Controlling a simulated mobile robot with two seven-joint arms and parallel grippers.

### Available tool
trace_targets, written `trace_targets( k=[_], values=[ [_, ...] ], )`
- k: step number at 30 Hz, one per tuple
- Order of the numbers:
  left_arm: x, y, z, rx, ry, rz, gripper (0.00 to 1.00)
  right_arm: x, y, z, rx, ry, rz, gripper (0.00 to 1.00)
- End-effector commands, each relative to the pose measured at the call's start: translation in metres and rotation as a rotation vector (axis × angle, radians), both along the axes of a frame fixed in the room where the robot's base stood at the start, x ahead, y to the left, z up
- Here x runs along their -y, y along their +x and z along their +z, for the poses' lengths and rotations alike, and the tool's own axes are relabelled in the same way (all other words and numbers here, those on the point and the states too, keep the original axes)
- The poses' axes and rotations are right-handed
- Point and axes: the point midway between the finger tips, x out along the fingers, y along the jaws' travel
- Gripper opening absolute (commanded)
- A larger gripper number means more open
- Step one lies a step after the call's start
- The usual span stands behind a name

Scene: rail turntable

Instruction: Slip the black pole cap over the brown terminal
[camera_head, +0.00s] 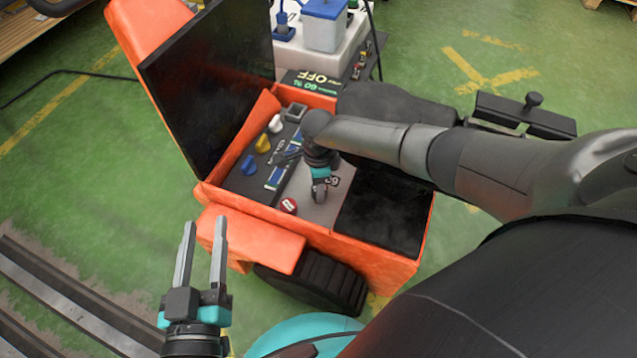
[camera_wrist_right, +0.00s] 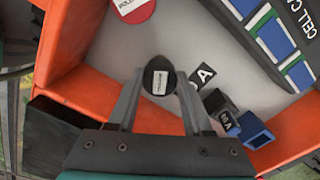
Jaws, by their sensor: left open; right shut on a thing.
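The black pole cap (camera_wrist_right: 158,76), round and dark with a small white label, sits between the fingertips of my right gripper (camera_wrist_right: 162,88) in the right wrist view. The right gripper is shut on it, low inside the orange cart box; it also shows in the head view (camera_head: 319,194). I cannot make out the brown terminal in either view, nor tell whether the cap touches anything below. A red round cap (camera_wrist_right: 133,8) with a white label lies near the held cap; it shows in the head view too (camera_head: 289,205). My left gripper (camera_head: 206,225) is open and empty, outside the box at its front left.
The orange box (camera_head: 255,238) has walls around the work area and a raised black panel (camera_head: 208,85). White (camera_head: 275,123), yellow (camera_head: 263,144) and blue (camera_head: 249,165) parts stand along its left side.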

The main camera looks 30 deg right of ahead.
Motion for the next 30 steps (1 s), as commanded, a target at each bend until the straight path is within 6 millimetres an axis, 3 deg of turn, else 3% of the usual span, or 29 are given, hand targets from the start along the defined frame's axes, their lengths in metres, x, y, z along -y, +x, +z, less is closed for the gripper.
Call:
trace_targets(
  k=[24,25,30],
  values=[
    [0.0000,0.0002,0.0000,0.000,0.000,0.000,0.47,0.0001,0.0005,-0.0039,0.001,0.000,0.000,0.06],
    [0.0000,0.0003,0.0000,0.000,0.000,0.000,0.47,0.0002,0.0004,-0.0039,0.001,0.000,0.000,0.52],
    [0.0000,0.0003,0.0001,0.000,0.000,0.000,0.47,0.0001,0.0004,-0.0037,0.001,0.000,0.000,0.71]
  ],
)
